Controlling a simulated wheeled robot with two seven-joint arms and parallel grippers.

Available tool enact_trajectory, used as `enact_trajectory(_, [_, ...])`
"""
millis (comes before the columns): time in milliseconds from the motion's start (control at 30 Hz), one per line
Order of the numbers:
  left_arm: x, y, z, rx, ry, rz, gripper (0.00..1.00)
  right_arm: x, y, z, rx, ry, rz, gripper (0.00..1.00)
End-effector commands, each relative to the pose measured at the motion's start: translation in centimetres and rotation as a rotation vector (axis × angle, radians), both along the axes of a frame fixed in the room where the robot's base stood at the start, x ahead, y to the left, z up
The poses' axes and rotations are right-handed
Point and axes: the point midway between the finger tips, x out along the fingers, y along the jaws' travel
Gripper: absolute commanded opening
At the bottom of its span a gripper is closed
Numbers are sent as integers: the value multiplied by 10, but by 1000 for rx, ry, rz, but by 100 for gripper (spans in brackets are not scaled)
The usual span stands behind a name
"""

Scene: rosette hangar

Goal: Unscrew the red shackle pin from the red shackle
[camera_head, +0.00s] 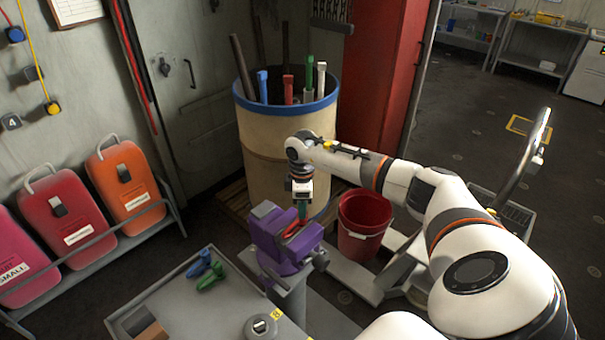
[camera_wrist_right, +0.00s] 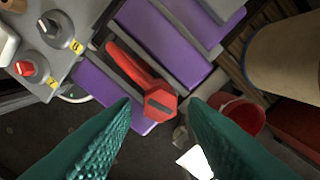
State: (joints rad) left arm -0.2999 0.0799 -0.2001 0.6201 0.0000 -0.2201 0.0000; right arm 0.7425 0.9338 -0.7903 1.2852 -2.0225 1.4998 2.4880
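The red shackle (camera_wrist_right: 140,68) sits between the jaws of a purple vise (camera_wrist_right: 160,38). In the head view the purple vise (camera_head: 268,234) stands on a grey post, and a little of the red shackle (camera_head: 291,230) shows. My right gripper (camera_head: 302,211) points down over the vise. Its green fingers are apart and empty, with the pin head in view between and beyond the tips (camera_wrist_right: 161,108). My left gripper is not in view.
A grey tray table (camera_head: 165,300) with blue (camera_head: 199,264) and green (camera_head: 211,277) pieces stands left of the vise. A red bucket (camera_head: 363,222) stands to its right. A large beige drum (camera_head: 270,135) holding several poles stands behind. Coloured cases (camera_head: 125,180) line the left wall.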

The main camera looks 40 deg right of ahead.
Motion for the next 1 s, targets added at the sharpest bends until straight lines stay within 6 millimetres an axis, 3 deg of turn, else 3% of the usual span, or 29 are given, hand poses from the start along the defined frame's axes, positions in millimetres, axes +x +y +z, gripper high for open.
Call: enact_trajectory(1000, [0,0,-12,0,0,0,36,0,0,-20,-1,1,1,40])
